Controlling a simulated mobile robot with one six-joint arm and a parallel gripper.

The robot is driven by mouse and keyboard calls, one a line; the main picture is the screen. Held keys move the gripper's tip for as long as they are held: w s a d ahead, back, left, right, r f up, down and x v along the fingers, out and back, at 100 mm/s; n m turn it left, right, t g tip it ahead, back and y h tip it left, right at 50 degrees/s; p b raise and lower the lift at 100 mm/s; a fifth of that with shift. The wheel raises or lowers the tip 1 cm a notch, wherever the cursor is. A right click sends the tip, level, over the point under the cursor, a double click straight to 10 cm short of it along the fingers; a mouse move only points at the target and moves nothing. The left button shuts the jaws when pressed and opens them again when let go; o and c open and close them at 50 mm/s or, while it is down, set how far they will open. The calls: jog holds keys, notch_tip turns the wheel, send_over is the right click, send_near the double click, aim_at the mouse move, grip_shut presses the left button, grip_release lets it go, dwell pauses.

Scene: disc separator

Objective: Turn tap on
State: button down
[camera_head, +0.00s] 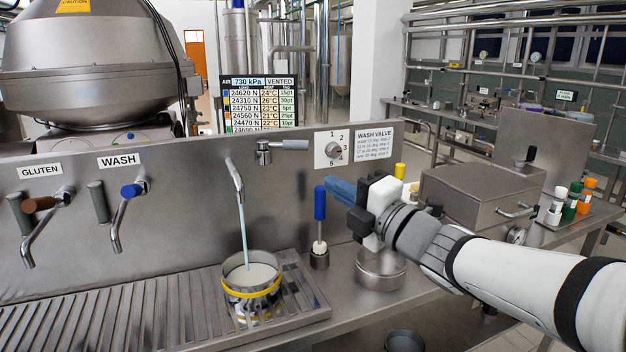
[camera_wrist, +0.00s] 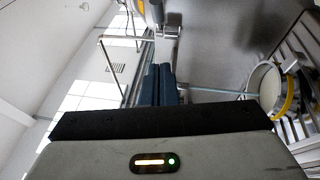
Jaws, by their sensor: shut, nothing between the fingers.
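A metal tap spout (camera_head: 236,180) comes out of the steel back panel, with a thin pale stream (camera_head: 244,235) running from it into a yellow-banded pot (camera_head: 250,292). A lever valve with a grey handle (camera_head: 292,145) is up and right of the spout; its handle points right, about level. In the wrist view the stream (camera_wrist: 215,92) runs into the pot (camera_wrist: 266,92) at the right. My gripper (camera_head: 330,184) has its blue fingers together and empty, in front of the panel, below and right of the lever handle in the picture. The fingers also show in the wrist view (camera_wrist: 159,68).
A numbered dial (camera_head: 333,149) is on the panel above my fingers. A blue-handled tool (camera_head: 320,205) stands upright close by in a small holder. A round metal dish (camera_head: 380,268) is below my gripper. Taps marked GLUTEN (camera_head: 44,210) and WASH (camera_head: 124,210) are at left.

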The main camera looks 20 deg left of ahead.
send_near(291, 148)
jog(key=s+a, duration=0.1)
jog(key=a, duration=0.3)
jog(key=w, duration=0.1)
jog(key=w+p, duration=0.1)
jog(key=w+a, duration=0.1)
jog(key=shift+r+p, duration=0.3)
jog(key=shift+p, duration=0.05)
jog(key=shift+w, duration=0.45)
